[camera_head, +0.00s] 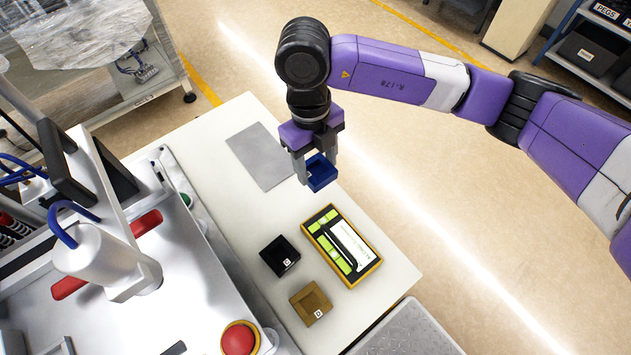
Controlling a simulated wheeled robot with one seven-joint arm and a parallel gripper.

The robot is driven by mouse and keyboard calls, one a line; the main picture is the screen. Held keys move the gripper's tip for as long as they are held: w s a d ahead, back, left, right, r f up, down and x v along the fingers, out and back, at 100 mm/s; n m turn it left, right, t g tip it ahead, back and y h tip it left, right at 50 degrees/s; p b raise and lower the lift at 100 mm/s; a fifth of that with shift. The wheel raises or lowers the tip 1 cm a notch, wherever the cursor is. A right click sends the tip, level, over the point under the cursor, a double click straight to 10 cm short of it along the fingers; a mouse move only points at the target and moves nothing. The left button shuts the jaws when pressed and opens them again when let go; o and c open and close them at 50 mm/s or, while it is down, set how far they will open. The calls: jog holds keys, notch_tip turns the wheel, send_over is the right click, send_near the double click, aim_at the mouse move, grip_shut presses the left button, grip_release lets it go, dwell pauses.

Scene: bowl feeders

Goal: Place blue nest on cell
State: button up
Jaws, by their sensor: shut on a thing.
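The blue nest (321,174) is a small open square block. My gripper (317,168) is shut on it and holds it up over the right side of the white table, near the table's edge. Its height above the table is hard to judge. No part is plainly marked as the cell. A machine (110,262) with a white cylinder and red handles stands at the left, against the table. A grey flat rectangle (262,157) lies on the table left of my gripper.
A black nest (279,256), a brown nest (310,303) and a yellow-edged tray (341,246) with green pieces and a phone-like insert sit on the table's near part. A red button (238,339) is at the front. Shelves (590,50) stand far right.

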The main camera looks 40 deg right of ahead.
aim_at(312, 163)
jog(key=shift+f, duration=4.25)
jog(key=o, duration=1.6)
jog(key=shift+f, duration=0.1)
jog(key=r, duration=0.4)
jog(key=w+r, duration=0.1)
jog(key=r, duration=0.3)
jog(key=r+b, duration=0.1)
jog(key=r, duration=0.3)
jog(key=shift+w+r, duration=0.1)
jog(key=shift+w, duration=0.15)
